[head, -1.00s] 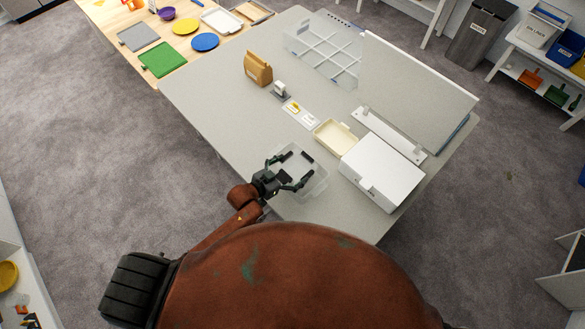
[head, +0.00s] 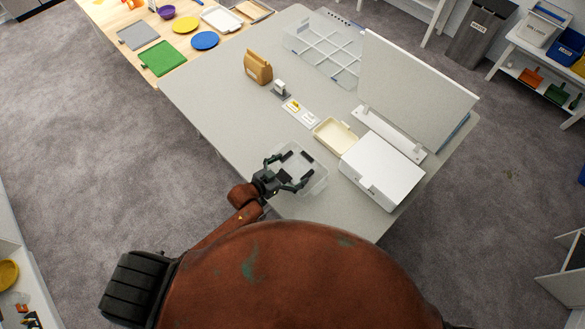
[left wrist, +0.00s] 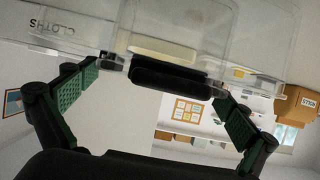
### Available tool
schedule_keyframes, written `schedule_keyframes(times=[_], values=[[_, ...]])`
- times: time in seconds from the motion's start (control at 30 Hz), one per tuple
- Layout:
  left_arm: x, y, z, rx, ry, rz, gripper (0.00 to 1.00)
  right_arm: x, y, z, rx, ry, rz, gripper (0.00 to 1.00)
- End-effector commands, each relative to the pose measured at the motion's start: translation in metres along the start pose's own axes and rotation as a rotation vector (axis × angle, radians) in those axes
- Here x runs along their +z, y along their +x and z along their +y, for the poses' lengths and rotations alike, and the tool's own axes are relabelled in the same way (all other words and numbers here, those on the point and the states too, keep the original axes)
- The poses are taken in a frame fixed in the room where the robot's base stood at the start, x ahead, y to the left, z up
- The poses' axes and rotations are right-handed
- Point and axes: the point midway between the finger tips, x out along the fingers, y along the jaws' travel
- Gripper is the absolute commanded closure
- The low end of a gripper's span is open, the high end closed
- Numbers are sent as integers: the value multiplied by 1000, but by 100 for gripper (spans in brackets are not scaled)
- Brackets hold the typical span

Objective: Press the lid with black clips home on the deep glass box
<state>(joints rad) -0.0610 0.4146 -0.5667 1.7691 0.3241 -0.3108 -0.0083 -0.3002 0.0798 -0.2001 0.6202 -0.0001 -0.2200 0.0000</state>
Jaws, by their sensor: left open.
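The deep glass box (head: 318,183) stands near the front edge of the grey table, clear and hard to outline. The lid's black clips (head: 307,155) show at its top; whether the lid sits flat or raised I cannot tell. In the left wrist view one black clip (left wrist: 165,80) is close in front of the clear walls (left wrist: 210,45). My left gripper (head: 288,172) is open, with its fingers spread at the near left side of the box. My right gripper is out of view.
A cream tray (head: 335,136) and a white box (head: 380,170) stand right of the glass box. A white panel (head: 415,90) rises behind them. The table's left part is clear.

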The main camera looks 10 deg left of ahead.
Motion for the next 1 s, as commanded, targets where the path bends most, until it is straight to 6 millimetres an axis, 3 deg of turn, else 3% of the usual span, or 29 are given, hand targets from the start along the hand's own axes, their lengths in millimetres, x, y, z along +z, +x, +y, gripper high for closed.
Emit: schedule_keyframes(times=[0.27,0.7,1.0], values=[[1,-19,0,-1,0,-2,0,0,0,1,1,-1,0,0],[1,-103,0,0,0,-2,0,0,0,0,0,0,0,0],[0,-120,0,0,0,0,0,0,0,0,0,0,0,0]])
